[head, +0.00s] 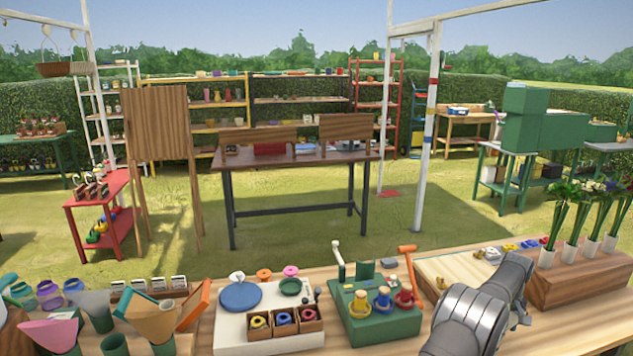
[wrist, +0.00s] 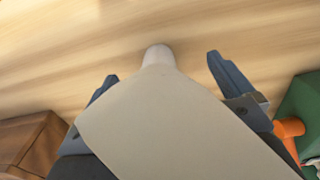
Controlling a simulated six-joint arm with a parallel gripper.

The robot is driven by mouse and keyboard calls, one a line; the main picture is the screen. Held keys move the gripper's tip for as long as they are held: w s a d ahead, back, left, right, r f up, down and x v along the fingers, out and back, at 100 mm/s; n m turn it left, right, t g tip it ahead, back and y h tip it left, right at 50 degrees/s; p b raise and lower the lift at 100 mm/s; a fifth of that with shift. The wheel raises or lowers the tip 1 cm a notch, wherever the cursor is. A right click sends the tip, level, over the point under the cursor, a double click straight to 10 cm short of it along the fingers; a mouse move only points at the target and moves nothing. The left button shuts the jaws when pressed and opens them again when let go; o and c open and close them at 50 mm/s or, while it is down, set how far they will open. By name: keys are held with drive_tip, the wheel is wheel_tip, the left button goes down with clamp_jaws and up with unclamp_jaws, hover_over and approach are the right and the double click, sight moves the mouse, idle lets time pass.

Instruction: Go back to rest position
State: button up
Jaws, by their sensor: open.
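My gripper (wrist: 160,68) shows in the wrist view with its two blue-grey fingers apart. A pale beige cone-like piece (wrist: 185,125) with a narrow rounded white end lies between the fingers in the picture. I cannot tell whether either finger touches it. Below is the light wooden tabletop (wrist: 60,40). In the head view my grey arm reaches over the right part of the bench, and its gripper is hidden.
A green fixture (head: 375,315) with an orange handle stands left of my arm. A wooden block (head: 585,280) holding several white-wrapped flower bunches stands to the right. Colored cones (head: 155,320) stand at the far left. Small colored items lie behind my arm.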

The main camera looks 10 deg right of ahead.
drive_tip(key=shift+r, duration=1.95)
drive_tip(key=shift+f, duration=0.1)
